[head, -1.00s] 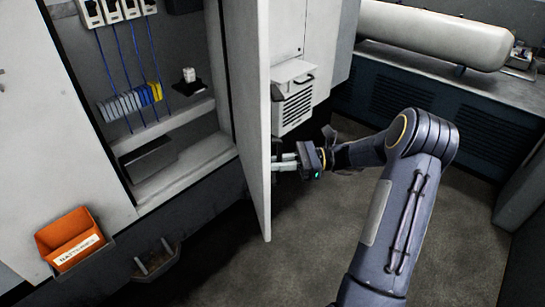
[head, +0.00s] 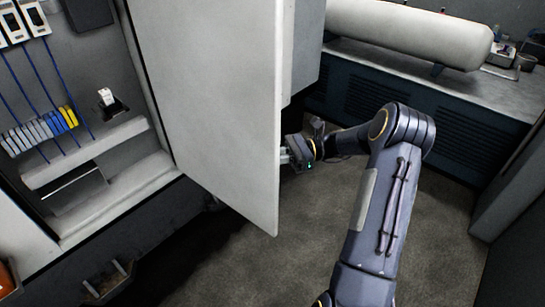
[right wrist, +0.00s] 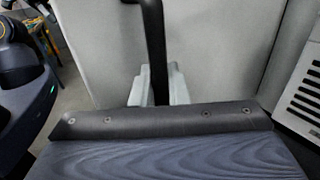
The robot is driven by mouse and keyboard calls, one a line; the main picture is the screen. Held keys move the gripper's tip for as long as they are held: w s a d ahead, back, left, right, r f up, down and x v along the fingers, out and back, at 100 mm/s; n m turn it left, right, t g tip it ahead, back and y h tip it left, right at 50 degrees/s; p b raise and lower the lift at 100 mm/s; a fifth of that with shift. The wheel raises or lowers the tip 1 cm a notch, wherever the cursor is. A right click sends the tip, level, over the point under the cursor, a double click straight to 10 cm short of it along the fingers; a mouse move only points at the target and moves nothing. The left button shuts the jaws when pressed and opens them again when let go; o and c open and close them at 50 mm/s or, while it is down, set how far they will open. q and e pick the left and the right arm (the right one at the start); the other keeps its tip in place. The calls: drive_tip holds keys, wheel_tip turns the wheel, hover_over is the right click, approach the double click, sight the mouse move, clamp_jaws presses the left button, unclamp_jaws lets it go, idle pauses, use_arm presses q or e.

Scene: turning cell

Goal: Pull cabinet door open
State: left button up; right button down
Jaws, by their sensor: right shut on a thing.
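The cabinet door (head: 215,110) is a plain light grey panel standing open, with its inner face toward me in the head view. The cabinet's interior (head: 75,110) shows on its left. My right gripper (head: 286,154) is at the door's free edge, reaching behind it to the outer side. In the right wrist view, my right gripper (right wrist: 158,90) is shut on a black vertical bar handle (right wrist: 154,45), with the grey door panel (right wrist: 220,45) behind it. The handle is hidden by the door in the head view. My left gripper is not in view.
Inside the cabinet are a row of terminal blocks (head: 40,132), blue cables and a shelf (head: 90,155). A bench (head: 450,90) with a large white tank (head: 405,32) stands at the back right. Floor (head: 300,215) between door and bench is clear. An orange bin (head: 8,278) sits bottom left.

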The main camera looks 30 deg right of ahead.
drive_tip(key=shift+d, duration=0.1)
idle(0.3)
drive_tip(key=c, duration=1.5)
unclamp_jaws()
drive_tip(key=b+v, duration=0.1)
drive_tip(key=v, duration=0.6)
drive_tip(key=shift+d+b, duration=0.3)
drive_tip(key=shift+d, duration=0.05)
